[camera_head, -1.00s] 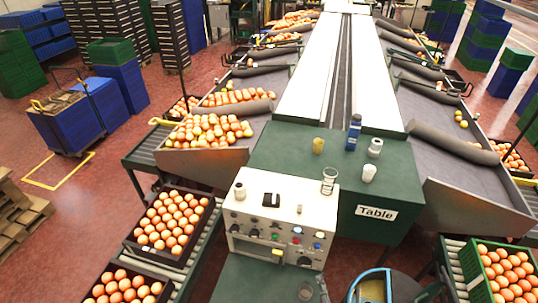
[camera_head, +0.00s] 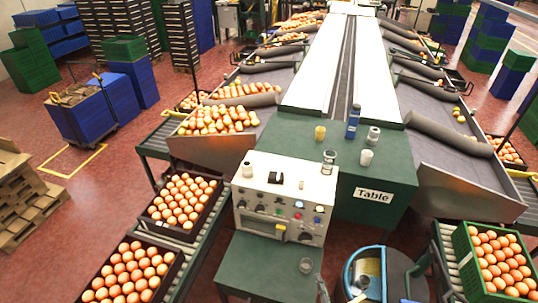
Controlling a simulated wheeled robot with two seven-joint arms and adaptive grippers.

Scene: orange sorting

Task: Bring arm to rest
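My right gripper is at most a small cut-off part at the bottom edge of the head view. A thin grey part shows there beside the front green table (camera_head: 258,262), but I cannot tell whether it belongs to my gripper. Whether the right gripper is open or shut does not show. My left gripper is not in view. Nothing is seen held. Oranges fill two dark crates (camera_head: 148,224) on the left conveyor and a green crate (camera_head: 464,262) at the lower right.
A control box (camera_head: 283,198) stands in front of the green table marked "Table" (camera_head: 395,172), which bears cups and a blue bottle (camera_head: 353,122). A blue-rimmed round container (camera_head: 348,275) stands at the bottom. Blue bins (camera_head: 82,122) and pallets (camera_head: 22,215) stand left; red floor is open between.

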